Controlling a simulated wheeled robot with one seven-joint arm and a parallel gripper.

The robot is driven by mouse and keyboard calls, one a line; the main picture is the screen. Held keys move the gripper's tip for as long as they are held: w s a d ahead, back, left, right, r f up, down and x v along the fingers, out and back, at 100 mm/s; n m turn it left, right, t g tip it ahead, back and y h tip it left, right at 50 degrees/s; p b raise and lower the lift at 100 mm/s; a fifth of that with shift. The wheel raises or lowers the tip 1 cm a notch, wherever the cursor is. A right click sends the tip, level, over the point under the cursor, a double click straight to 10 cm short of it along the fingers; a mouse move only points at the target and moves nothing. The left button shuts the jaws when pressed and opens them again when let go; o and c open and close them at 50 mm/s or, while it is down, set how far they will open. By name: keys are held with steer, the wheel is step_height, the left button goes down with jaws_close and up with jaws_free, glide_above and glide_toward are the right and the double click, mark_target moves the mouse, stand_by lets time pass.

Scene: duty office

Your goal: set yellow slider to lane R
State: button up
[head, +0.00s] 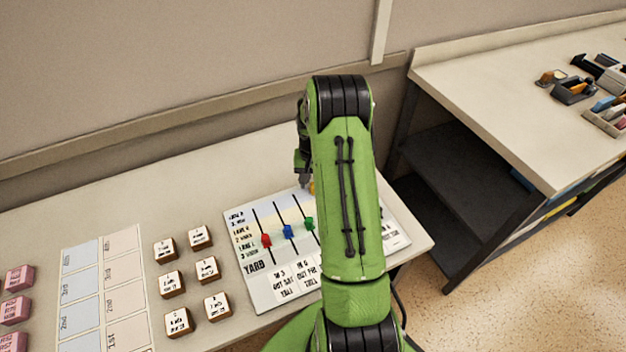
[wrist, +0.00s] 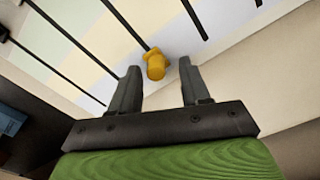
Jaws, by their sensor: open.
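The yellow slider (wrist: 155,65) shows in the wrist view as a rounded knob at the visible end of a dark slot. In the head view only a sliver of the yellow slider (head: 312,188) shows beside my arm, near the far edge of the slider board (head: 262,290). My gripper (wrist: 159,68) is open, with one fingertip on each side of the knob and a gap on both sides. In the head view my gripper (head: 303,172) is partly hidden by my arm. Lane labels are printed at the board's left; they are too small to read surely.
Red (head: 266,240), blue (head: 288,231) and green (head: 309,224) sliders sit in neighbouring slots to the left. Several labelled wooden blocks (head: 207,269) stand left of the board. A shelf unit (head: 480,120) with desk items is at right. The table behind the board is clear.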

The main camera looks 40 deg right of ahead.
steer(key=shift+s, duration=0.1)
step_height(320, 180, up, 16)
steer(key=p, duration=0.2)
steer(key=shift+f+p, duration=0.15)
steer(key=shift+p, duration=0.15)
steer(key=s+a+r+n+t+h, duration=0.1)
steer(key=s+a+r+n, duration=0.1)
steer(key=s+a+r, duration=0.4)
steer(key=s+a+r+n+t, duration=0.1)
steer(key=a+r+n+t, duration=0.1)
steer(key=a+r, duration=0.65)
steer(key=s+a+n+t, duration=0.1)
steer(key=s+a+n, duration=0.1)
steer(key=s+a, duration=0.3)
steer(key=s+a+f+n+t+y, duration=0.1)
steer(key=s+a+n, duration=0.1)
steer(key=s+a, duration=0.3)
steer(key=s, duration=0.4)
steer(key=shift+f+n+t, duration=0.25)
steer(key=shift+n+t, duration=0.05)
